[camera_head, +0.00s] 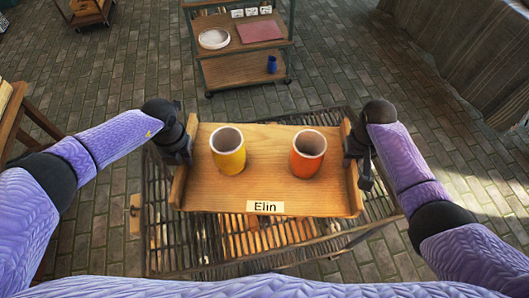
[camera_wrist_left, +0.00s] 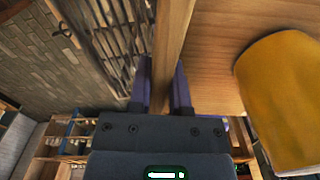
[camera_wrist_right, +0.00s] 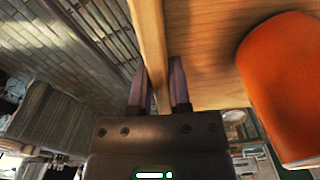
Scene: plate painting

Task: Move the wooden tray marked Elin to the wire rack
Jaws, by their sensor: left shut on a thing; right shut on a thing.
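The wooden tray (camera_head: 268,190) has a label reading "Elin" (camera_head: 265,207) on its near edge. A yellow cup (camera_head: 228,158) and an orange cup (camera_head: 306,160) stand upright on it. My left gripper (camera_head: 180,150) is shut on the tray's left side wall, which also shows between the fingers in the left wrist view (camera_wrist_left: 172,45). My right gripper (camera_head: 356,150) is shut on the right side wall, seen in the right wrist view (camera_wrist_right: 150,40). The wire rack (camera_head: 180,240) lies below the tray. I cannot tell whether the tray touches it.
A wheeled shelf cart (camera_head: 235,70) stands beyond the rack, holding a white plate (camera_head: 214,38), a pinkish board (camera_head: 260,31) and a blue cup (camera_head: 272,64). A wooden table (camera_head: 14,110) is at the left. Paved floor (camera_head: 350,60) is open to the right of the cart.

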